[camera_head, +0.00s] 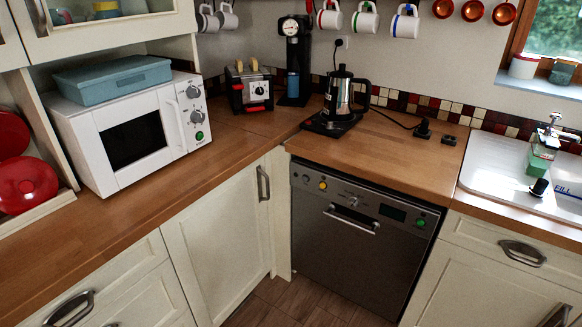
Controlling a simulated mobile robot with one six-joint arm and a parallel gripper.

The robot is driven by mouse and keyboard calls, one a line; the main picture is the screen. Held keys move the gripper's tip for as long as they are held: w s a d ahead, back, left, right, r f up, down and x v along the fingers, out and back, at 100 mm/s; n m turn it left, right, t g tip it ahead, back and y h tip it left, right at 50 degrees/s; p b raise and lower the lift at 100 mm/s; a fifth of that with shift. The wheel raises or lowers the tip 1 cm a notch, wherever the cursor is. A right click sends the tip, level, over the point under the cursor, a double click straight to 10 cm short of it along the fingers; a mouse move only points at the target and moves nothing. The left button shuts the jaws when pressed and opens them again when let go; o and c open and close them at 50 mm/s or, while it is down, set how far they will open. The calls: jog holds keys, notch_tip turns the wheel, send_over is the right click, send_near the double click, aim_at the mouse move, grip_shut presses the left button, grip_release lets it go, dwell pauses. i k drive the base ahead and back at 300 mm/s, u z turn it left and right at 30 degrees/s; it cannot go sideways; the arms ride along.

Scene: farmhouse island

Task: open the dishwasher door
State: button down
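The dishwasher door (340,255) is a dark grey steel front under the wooden counter, right of centre in the head camera view. It stands upright and looks shut. Its silver bar handle (351,221) runs across the upper part, below a control strip with buttons and a small dark display (392,212). The bottom edge of the door runs close to the lower edge of the picture. My gripper and arm are not in view.
Cream cabinets flank the dishwasher: a door with a handle (263,183) on the left, a drawer with a handle (522,253) on the right. Wooden floor (275,300) shows in front. A kettle (338,92) stands on the counter above; a sink (500,160) is right.

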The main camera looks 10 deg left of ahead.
aim_at(373, 260)
jog(key=u, duration=0.25)
jog(key=i, duration=0.85)
jog(key=u, duration=0.3)
